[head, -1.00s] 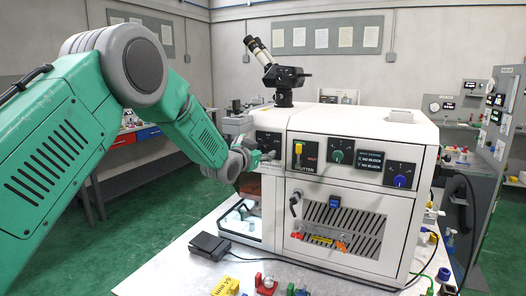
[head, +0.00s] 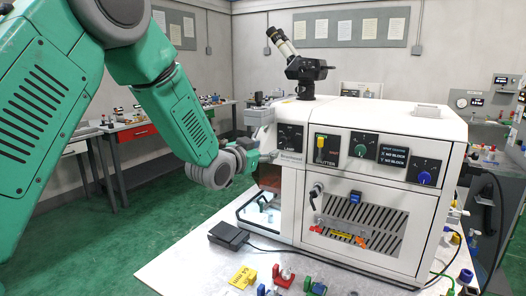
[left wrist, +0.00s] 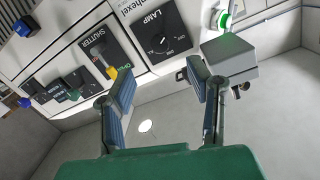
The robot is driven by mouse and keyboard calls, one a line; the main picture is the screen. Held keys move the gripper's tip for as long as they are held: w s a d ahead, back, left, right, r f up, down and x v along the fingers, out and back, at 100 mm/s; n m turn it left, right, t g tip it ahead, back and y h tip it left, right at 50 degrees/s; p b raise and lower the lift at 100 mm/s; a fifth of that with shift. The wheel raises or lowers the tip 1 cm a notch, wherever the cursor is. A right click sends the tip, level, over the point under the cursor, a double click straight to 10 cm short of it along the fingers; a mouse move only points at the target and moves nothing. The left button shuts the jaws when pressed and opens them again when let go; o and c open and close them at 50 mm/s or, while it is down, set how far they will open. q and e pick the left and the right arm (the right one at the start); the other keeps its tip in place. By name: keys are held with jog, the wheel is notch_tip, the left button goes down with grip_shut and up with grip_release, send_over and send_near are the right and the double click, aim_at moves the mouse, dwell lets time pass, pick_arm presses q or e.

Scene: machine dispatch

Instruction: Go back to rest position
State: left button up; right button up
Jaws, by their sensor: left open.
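My left arm enters from the left in the head view. Its gripper (head: 262,156) is near the left front corner of the white machine (head: 400,118), by the lamp panel. In the left wrist view the two blue-padded fingers of the gripper (left wrist: 158,88) are apart with nothing between them. The lamp knob (left wrist: 174,33) and a grey box (left wrist: 229,56) with a green-lit button (left wrist: 224,20) lie beyond the fingers. I cannot tell from these views whether a finger touches the machine. My right gripper is not in view.
A microscope eyepiece (head: 283,42) stands on the machine. A black pedal (head: 228,235), a yellow block (head: 243,277) and small coloured parts lie on the white table (head: 185,262). A side bench (head: 135,132) stands behind my arm. Green floor is open at left.

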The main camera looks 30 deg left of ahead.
pick_arm(q)
jog(key=shift+s, duration=0.3)
